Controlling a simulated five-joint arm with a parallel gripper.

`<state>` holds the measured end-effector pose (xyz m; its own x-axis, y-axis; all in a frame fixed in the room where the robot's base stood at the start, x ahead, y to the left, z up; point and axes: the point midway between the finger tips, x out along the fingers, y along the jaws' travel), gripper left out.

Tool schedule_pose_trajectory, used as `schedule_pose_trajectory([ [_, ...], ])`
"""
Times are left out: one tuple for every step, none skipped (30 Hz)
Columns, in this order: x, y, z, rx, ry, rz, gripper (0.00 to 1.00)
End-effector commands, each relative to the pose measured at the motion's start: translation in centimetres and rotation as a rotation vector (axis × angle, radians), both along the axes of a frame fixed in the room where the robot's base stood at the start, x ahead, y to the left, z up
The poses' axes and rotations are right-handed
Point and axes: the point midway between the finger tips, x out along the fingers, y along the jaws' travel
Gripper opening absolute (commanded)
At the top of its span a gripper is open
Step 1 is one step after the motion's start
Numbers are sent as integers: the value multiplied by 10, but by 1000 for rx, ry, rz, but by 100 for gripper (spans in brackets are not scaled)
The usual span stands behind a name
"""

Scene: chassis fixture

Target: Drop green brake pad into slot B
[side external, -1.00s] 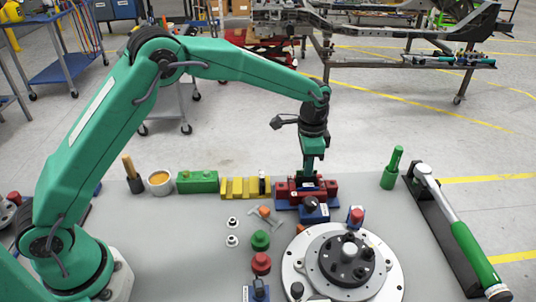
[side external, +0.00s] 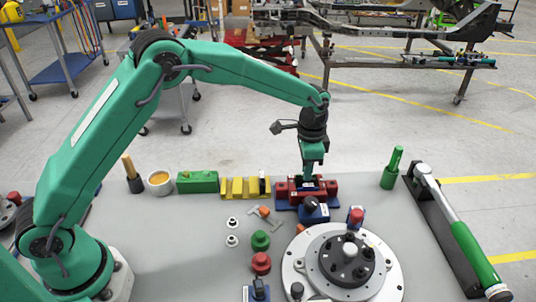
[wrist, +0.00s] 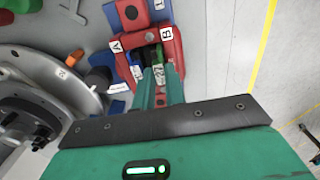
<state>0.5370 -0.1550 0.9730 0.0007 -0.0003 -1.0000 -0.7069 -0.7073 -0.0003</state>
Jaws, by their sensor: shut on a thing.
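The red fixture (side external: 331,188) sits on a blue base at the back edge of the table. In the wrist view, the red fixture (wrist: 175,47) carries the labels A on its left and B (wrist: 166,33) on its right. My gripper (side external: 307,179) points down into the fixture. In the wrist view my gripper (wrist: 158,72) is shut, with its fingertips between the red walls. A small green piece, likely the brake pad (wrist: 146,56), shows at the fingertips. The fingers and walls hide most of it, and I cannot tell how deep it sits in slot B.
A blue block with a dark knob (side external: 314,209) stands in front of the fixture. The round hub (side external: 347,262) fills the front right. A yellow rack (side external: 245,188) and green block (side external: 197,182) stand left; a green marker (side external: 391,168) stands right.

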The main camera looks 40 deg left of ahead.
Motion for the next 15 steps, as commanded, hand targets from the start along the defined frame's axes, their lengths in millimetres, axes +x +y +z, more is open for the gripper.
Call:
schedule_pose_trajectory([
  [0,0,-1,0,0,0,0],
  [0,0,-1,0,0,0,0],
  [0,0,-2,0,0,0,0],
  [0,0,-2,0,0,0,0],
  [0,0,-2,0,0,0,0],
  [0,0,-3,0,0,0,0],
  [0,0,-3,0,0,0,0],
  [0,0,-4,0,0,0,0],
  [0,0,-4,0,0,0,0],
  [0,0,-5,0,0,0,0],
  [0,0,-5,-1,-1,0,0],
  [0,0,-6,-1,-1,0,0],
  [0,0,-6,-1,-1,0,0],
  [0,0,-6,-1,-1,0,0],
  [0,0,-7,-1,-1,0,0],
])
